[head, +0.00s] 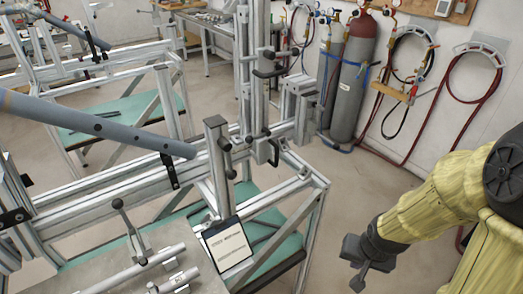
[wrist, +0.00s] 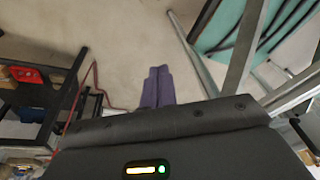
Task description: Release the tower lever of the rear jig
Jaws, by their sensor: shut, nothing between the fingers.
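The jig is an aluminium-profile frame (head: 100,198) in the left and middle of the head view. A tall upright tower (head: 243,60) rises from its far part, with a black lever handle (head: 268,72) near the top and another black handle (head: 272,150) lower down. A shorter post (head: 214,150) stands nearer, with dark knobs on its side. I cannot tell which handle is the rear tower lever. My gripper (head: 360,272) hangs at the lower right, apart from the jig. In the wrist view its fingers (wrist: 157,88) are together and empty above the floor.
Gas cylinders (head: 350,85) and wall-hung hoses (head: 410,65) are at the back. A tablet sign (head: 227,245) stands at the jig's front. Another frame (head: 110,70) is behind at left. Floor (head: 335,190) between jig and arm is clear. A shelf (wrist: 30,95) shows at left.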

